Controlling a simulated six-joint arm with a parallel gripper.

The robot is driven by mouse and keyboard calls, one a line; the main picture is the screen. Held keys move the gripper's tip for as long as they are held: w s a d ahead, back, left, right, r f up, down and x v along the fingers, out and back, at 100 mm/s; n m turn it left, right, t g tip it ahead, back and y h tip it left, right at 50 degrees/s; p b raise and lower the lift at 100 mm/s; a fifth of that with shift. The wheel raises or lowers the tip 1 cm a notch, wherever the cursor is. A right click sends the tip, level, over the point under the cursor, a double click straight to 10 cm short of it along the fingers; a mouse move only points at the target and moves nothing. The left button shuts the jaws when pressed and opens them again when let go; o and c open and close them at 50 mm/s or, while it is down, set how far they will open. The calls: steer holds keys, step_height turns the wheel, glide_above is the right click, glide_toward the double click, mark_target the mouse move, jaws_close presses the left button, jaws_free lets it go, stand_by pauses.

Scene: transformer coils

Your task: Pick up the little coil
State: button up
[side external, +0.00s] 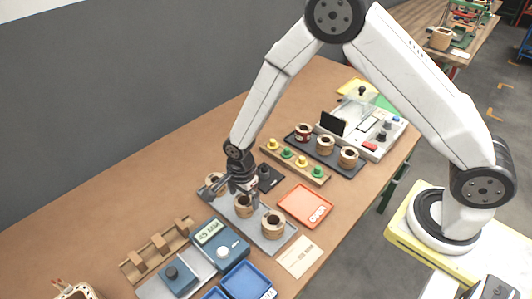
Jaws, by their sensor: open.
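The near one looks the largest. My gripper (243,199) is open and sits right over the middle coil, covering part of it and of the far coil. I cannot tell whether the fingers touch a coil. Three more coils (325,146) stand on a dark tray (350,169) further back.
An orange tray (305,206) lies right of the grey tray. A blue meter (219,243), blue bins (247,282) and a wooden rack (157,249) stand at the front left. A rack of yellow and green pieces (295,162) is behind.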

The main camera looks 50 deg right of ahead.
mark_target(244, 204)
steer(key=shift+a+f, duration=0.15)
steer(key=shift+f, duration=1.8)
steer(key=c, duration=1.2)
steer(key=shift+o, duration=0.2)
steer(key=shift+r, duration=0.25)
steer(key=shift+r, duration=0.9)
steer(key=s+d+r, duration=0.3)
steer(key=s+r, duration=0.7)
steer(key=s, duration=0.3)
steer(key=shift+s+d+r, duration=0.2)
steer(key=shift+s+r, duration=0.1)
steer(key=shift+r, duration=0.1)
